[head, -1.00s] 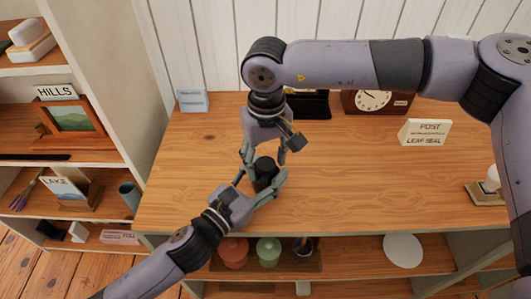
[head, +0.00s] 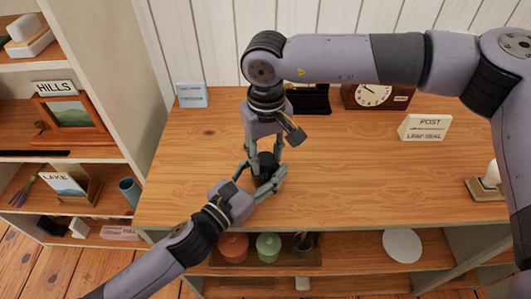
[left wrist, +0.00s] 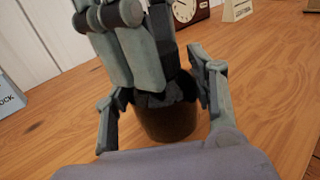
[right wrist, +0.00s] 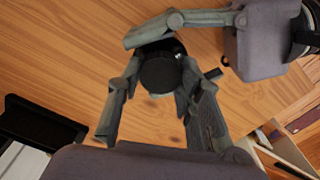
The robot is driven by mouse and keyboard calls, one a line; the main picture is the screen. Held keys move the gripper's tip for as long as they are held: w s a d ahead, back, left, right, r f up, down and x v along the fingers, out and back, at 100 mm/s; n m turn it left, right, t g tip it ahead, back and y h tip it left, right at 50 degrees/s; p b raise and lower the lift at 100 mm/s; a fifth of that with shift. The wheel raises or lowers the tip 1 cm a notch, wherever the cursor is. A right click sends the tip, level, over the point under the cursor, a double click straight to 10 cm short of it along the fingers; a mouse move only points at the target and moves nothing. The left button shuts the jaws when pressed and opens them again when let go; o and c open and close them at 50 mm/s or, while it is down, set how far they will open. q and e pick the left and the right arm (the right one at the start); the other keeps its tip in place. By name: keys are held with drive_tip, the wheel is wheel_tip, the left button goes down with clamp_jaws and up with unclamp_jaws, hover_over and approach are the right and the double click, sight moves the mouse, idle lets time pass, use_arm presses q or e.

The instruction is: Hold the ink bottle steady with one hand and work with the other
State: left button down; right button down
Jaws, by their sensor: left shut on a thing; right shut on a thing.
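The ink bottle (head: 266,166) is small and dark and stands upright on the wooden top; its brown body shows in the left wrist view (left wrist: 168,124). My left gripper (head: 263,180) comes in low from the front left and is shut on the bottle's body. My right gripper (head: 264,158) points down from above, its fingers shut on the round black ridged cap (right wrist: 160,73) at the bottle's top. The fingers of both grippers hide much of the bottle in the head view.
On the desk top (head: 350,180) stand a blue card (head: 191,95), a black tray (head: 310,100), a clock (head: 374,95) and a POST / LEAF SEAL sign (head: 424,127). A shelf unit (head: 85,150) stands left. Jars (head: 233,247) sit on the shelf below. The desk's middle right is clear.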

drive_tip(key=m, duration=0.3)
use_arm(q)
drive_tip(key=shift+f, duration=0.1)
use_arm(e)
drive_tip(key=c, duration=1.1)
unclamp_jaws()
drive_tip(key=shift+r, duration=2.25)
drive_tip(key=shift+o, duration=0.3)
